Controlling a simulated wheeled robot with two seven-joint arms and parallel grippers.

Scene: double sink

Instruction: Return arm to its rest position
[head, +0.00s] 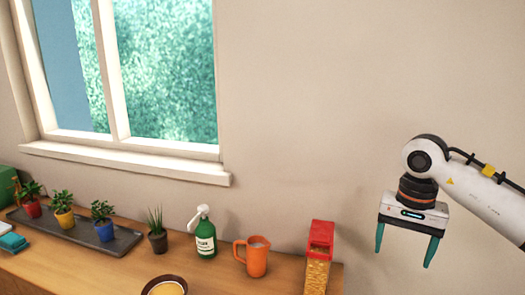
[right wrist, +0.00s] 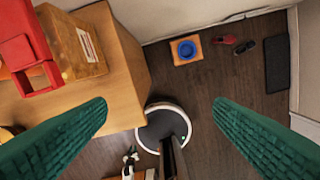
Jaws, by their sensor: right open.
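My right gripper (head: 405,256) is on the right of the head view, raised in front of the bare wall and clear of the counter's right end. Its two green fingers point down and stand wide apart with nothing between them. In the right wrist view the green fingers (right wrist: 160,130) are spread, with the dark floor (right wrist: 205,100) far below. My left gripper is not in the head view.
A wooden counter (head: 215,277) holds a red-lidded container (head: 318,262), an orange mug (head: 256,260), a green pump bottle (head: 205,240) and potted plants (head: 102,222). A blue bowl (right wrist: 187,49) sits on a mat on the floor.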

